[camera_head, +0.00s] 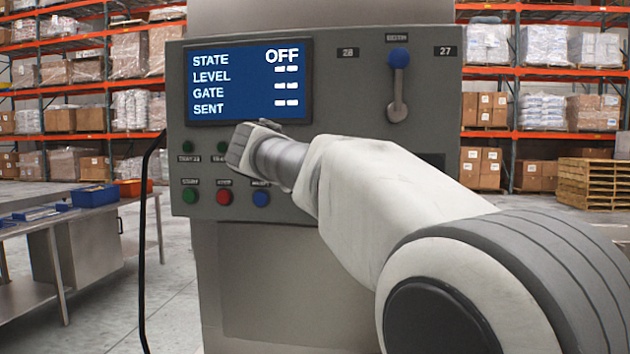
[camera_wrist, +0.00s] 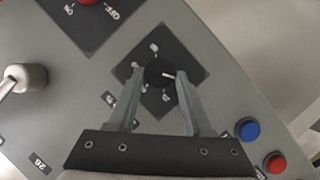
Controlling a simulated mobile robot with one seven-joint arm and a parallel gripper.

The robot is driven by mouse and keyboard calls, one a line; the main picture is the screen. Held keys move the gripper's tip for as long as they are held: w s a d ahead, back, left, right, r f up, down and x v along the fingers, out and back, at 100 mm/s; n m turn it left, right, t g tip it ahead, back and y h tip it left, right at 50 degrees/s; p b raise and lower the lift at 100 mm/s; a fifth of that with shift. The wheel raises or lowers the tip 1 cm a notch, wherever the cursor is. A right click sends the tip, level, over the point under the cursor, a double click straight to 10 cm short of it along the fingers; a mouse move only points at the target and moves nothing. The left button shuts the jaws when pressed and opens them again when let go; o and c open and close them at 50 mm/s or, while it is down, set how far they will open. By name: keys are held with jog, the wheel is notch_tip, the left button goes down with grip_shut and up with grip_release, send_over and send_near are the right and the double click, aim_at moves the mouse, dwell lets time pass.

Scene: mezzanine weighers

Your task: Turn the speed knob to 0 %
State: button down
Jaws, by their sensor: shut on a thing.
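The speed knob (camera_wrist: 159,73) is a small black round knob with a white pointer mark, on a dark diamond-looking plate on the grey panel in the wrist view. My gripper (camera_wrist: 160,82) has its two grey fingers on either side of the knob and is shut on it. The plate's markings around the knob are too small to read. In the head view my arm hides the knob, and my gripper (camera_head: 243,148) reaches the panel below the screen. The screen (camera_head: 249,82) reads STATE OFF, with dashes for LEVEL, GATE and SENT.
Green (camera_head: 190,195), red (camera_head: 224,197) and blue (camera_head: 261,198) buttons sit below my gripper. A black cable (camera_head: 143,230) hangs left of the panel. A metal table (camera_head: 60,215) stands at left.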

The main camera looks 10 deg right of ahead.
jog(key=shift+c, duration=1.6)
grip_release()
jog(key=p+v, duration=0.1)
jog(key=v, duration=1.6)
jog(key=shift+p, duration=0.35)
jog(key=shift+s+r, duration=0.1)
jog(key=shift+s, duration=0.05)
